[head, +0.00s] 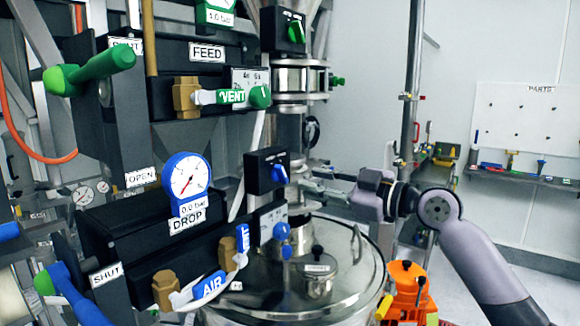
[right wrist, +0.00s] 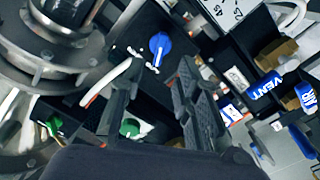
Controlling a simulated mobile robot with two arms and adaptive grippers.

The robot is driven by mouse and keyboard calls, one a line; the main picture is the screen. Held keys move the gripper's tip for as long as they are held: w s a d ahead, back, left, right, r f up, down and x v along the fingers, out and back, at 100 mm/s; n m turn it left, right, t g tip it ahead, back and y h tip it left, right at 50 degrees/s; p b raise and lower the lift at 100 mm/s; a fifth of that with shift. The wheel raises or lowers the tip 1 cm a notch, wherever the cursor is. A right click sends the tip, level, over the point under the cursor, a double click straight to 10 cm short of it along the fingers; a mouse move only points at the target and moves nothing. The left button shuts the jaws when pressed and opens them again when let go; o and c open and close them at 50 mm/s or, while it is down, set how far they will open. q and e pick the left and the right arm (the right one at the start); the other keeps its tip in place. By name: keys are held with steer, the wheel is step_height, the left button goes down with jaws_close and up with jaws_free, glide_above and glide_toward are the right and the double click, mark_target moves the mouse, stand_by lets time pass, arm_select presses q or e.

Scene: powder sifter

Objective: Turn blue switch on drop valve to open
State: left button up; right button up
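The blue switch (head: 279,173) is a knob on the face of a black box (head: 258,172), right of the DROP gauge (head: 187,177). In the right wrist view the blue switch (right wrist: 160,48) shows just beyond the fingertips, with small white marks around it. My right gripper (head: 303,186) comes in from the right and is close to the switch. In the right wrist view its two fingers (right wrist: 157,78) are spread with a gap between them, and nothing is held. The switch looks apart from both fingers. My left gripper is not in view.
A similar box with a green switch (head: 297,32) sits above. Blue AIR (head: 210,286) and green VENT (head: 231,97) handles are at the left. A steel vessel lid (head: 345,262) lies below my right gripper. An orange object (head: 408,287) stands right of it.

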mark_target(286, 176)
steer(key=p+x, duration=0.2)
steer(key=x, duration=0.4)
steer(key=shift+r, duration=0.1)
steer(key=shift+w+a, duration=0.4)
steer(key=shift+a, duration=0.05)
steer(key=shift+c, duration=0.4)
jaws_close()
